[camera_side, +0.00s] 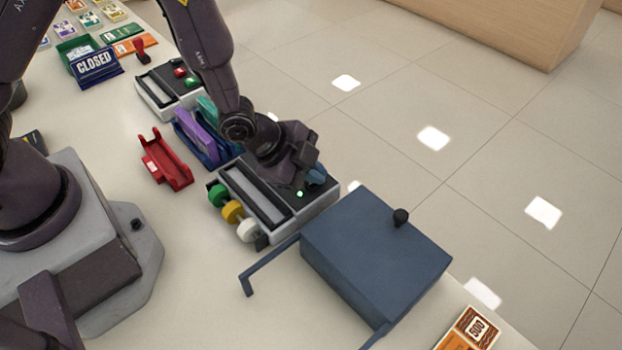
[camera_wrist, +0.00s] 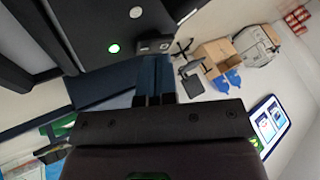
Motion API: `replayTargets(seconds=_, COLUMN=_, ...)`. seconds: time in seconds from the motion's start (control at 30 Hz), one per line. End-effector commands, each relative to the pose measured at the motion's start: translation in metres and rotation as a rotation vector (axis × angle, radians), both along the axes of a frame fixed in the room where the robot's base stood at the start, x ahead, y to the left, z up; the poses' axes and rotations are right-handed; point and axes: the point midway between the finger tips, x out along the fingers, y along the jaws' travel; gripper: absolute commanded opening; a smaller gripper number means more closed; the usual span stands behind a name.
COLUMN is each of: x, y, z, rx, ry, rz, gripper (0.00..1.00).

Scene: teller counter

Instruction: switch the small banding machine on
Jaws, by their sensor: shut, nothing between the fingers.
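A grey-and-black banding machine (camera_side: 250,205) stands near the middle of the counter, with green, yellow and white rolls (camera_side: 232,212) along its left side. Its black top also shows in the wrist view (camera_wrist: 90,25). A small green light (camera_wrist: 114,48) glows on that top, and it also shows in the side view (camera_side: 300,193). A small grey switch-like part (camera_wrist: 153,46) sits at the top's edge, right by my fingertips. My gripper (camera_wrist: 154,62) is shut and empty, pointing at this part; I cannot tell whether it touches. In the side view my wrist hides part of the machine's right end.
Another machine (camera_side: 160,98) with red and green buttons stands further back. A blue box (camera_side: 375,250) with a black knob stands close on the right. A red holder (camera_side: 165,160) and purple and blue racks (camera_side: 197,137) stand left. A CLOSED sign (camera_side: 96,65) is further back.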

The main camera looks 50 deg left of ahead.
Motion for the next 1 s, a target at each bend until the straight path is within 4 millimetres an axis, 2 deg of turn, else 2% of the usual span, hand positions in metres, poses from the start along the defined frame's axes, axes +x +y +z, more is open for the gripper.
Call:
replayTargets(seconds=0.3, x=0.000, y=0.000, z=0.001, rx=0.000, ry=0.000, rz=0.000, gripper=0.00)
replayTargets(seconds=0.6, x=0.002, y=0.000, z=0.013, rx=0.000, ry=-0.001, rz=0.000, gripper=0.00)
replayTargets(seconds=1.0, x=0.003, y=0.000, z=0.018, rx=0.000, ry=-0.001, rz=0.000, gripper=0.00)
